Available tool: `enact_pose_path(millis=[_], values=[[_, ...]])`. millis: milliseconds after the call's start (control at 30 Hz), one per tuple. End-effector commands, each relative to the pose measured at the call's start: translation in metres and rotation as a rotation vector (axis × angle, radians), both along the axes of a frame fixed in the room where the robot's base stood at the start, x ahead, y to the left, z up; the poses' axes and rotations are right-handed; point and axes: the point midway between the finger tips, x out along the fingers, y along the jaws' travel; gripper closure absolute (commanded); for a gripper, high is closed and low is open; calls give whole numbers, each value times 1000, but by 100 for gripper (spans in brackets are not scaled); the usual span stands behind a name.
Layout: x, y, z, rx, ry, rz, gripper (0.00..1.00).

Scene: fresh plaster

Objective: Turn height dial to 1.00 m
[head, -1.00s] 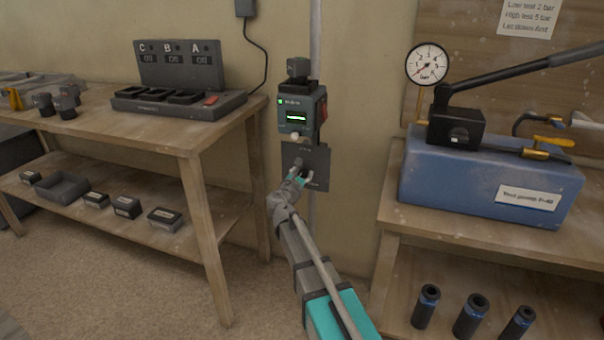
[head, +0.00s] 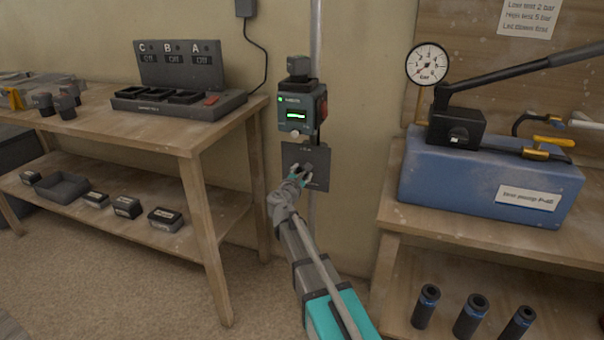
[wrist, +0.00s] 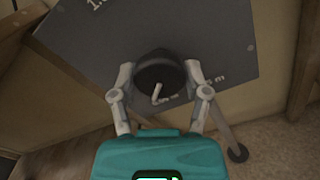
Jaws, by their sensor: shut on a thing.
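In the wrist view the pointer points down toward a partly hidden label. My gripper (wrist: 158,82) is shut on the knob, one finger on each side. In the head view my gripper (head: 301,174) reaches the plate from below. A teal and black device (head: 296,105) with a lit green screen sits on a pole above the plate.
A wooden bench (head: 150,140) with a charger rack (head: 180,75) stands left. Another bench at right carries a blue pump box (head: 480,180), a gauge (head: 428,63) and a long lever.

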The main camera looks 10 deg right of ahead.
Motion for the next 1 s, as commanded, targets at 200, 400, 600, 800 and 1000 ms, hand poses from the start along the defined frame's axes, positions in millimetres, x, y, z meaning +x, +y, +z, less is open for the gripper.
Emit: enact_pose_path(millis=[200, 400, 600, 800, 1000], values=[[2, 0, 1, 181, -93, 1, 87], [2, 1, 1, 350, -179, 1, 87], [2, 1, 1, 519, -266, 1, 87], [2, 1, 2, 688, -352, 1, 87], [2, 1, 2, 857, -438, 1, 87]])
